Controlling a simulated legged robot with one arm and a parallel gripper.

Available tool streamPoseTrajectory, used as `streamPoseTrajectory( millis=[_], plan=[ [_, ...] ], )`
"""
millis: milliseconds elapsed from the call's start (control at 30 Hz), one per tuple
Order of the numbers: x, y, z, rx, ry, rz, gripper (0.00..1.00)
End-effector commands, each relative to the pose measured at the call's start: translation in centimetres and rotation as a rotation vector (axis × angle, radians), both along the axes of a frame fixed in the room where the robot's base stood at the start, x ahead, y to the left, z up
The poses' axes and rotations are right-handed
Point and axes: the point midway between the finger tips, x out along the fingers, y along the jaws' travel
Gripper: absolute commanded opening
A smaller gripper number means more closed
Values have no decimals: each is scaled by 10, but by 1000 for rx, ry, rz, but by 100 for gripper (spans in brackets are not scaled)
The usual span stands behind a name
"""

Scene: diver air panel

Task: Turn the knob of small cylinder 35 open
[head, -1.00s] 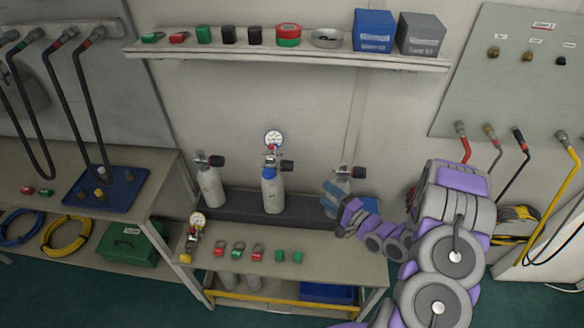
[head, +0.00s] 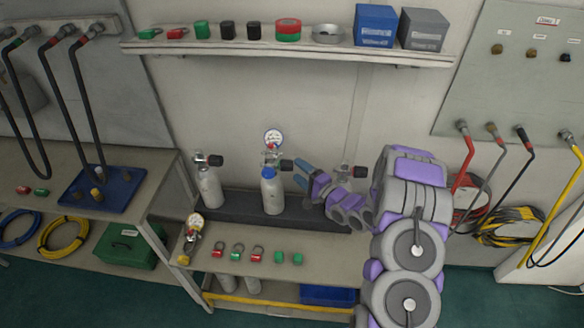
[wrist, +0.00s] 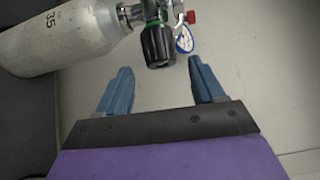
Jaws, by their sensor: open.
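Small cylinder 35 (head: 272,192) is the middle one of three, pale with a blue collar, standing upright in the dark rack. Its "35" marking shows on its body in the wrist view (wrist: 60,35). Its knob (head: 286,165) is black with a green band and points right, toward my gripper; it also shows in the wrist view (wrist: 158,46). My gripper (head: 299,173) is open and empty, just right of the knob. In the wrist view the knob lies just beyond the blue fingertips (wrist: 160,68), roughly between them and apart from both.
A gauge (head: 273,138) rises above cylinder 35. Another cylinder (head: 209,187) stands left; a third, with its valve (head: 346,172) showing, is mostly hidden behind my arm. A loose gauge (head: 194,222) and several red and green pieces lie on the bench front (head: 320,262).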

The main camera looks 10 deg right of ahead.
Motion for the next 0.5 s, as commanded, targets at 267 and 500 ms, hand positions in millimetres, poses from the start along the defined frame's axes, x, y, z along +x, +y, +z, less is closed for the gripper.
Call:
streamPoseTrajectory(
  millis=[267,500],
  plan=[
    [30,19,-1,0,1,1,68],
    [38,23,0,1,1,0,68]
  ],
)
